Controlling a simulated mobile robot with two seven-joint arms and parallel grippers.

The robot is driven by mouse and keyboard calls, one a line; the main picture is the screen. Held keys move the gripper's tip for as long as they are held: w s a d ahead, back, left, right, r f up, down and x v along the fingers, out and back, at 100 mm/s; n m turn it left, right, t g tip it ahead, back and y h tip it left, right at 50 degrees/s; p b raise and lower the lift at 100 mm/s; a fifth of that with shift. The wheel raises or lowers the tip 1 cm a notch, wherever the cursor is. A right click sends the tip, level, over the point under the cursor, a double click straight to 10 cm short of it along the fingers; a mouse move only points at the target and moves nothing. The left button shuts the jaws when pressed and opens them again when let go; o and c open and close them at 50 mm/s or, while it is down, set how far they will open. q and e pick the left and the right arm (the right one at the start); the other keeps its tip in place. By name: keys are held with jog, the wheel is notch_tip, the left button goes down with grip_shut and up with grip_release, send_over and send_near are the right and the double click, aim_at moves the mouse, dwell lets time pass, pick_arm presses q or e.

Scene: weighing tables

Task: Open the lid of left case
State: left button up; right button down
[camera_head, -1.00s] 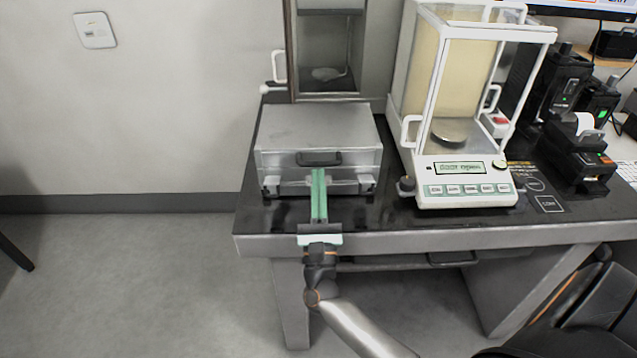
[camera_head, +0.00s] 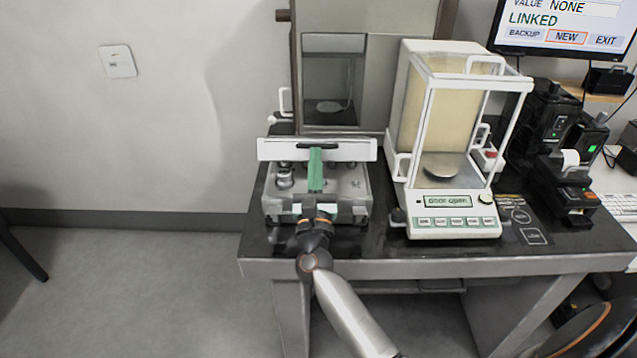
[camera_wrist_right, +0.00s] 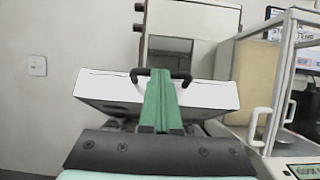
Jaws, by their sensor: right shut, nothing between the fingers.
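The left case (camera_head: 349,188) is a grey metal box on the dark table. Its lid (camera_head: 268,150) stands raised at the back, with a black handle (camera_head: 340,145) at its upper edge. Weights show inside the case at its left. My right gripper (camera_head: 316,152) has green fingers, shut and empty, reaching over the case to the lid by the handle. My left gripper is not in view.
A glass-walled balance (camera_head: 455,213) stands right of the case. A taller cabinet (camera_head: 375,100) stands behind it. Black devices (camera_head: 550,115) and a monitor (camera_head: 565,30) are at the right.

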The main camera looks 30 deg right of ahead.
jog(key=w+d+r, duration=0.1)
jog(key=w+r, duration=0.1)
jog(key=w+d+r, duration=0.1)
jog(key=w+r, duration=0.1)
jog(key=r, duration=0.1)
jog(key=w+d+r, duration=0.2)
jog(key=w+r, duration=0.1)
jog(key=shift+d+r, duration=0.1)
jog(key=shift+s, duration=0.1)
dwell(1.0)
